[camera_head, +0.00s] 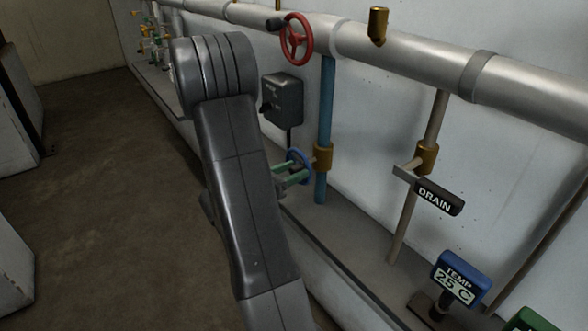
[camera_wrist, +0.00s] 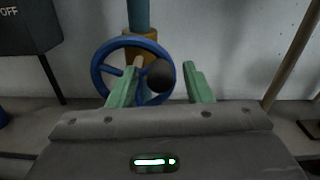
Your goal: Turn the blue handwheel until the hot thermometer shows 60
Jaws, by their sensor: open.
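The blue handwheel (camera_head: 303,157) sits on a brass valve on a blue vertical pipe, beyond my arm. In the wrist view the wheel (camera_wrist: 97,72) is spoked, with a dark round knob (camera_wrist: 161,76) at its right side. My gripper (camera_head: 290,175) is open at the wheel. In the wrist view its green fingers (camera_wrist: 165,82) stand either side of the knob; I cannot tell whether they touch it. The left finger overlaps the wheel, hiding part of it. A blue display (camera_head: 455,280) reads TEMP 25 C; no hot label is legible.
A red handwheel (camera_head: 296,39) is above on the large silver pipe (camera_head: 400,55). A grey switch box (camera_head: 283,99) hangs left of the blue pipe (camera_head: 326,105). A DRAIN lever (camera_head: 439,198) sticks out to the right. A green device (camera_head: 530,320) is cut off at the lower right. Floor at left is clear.

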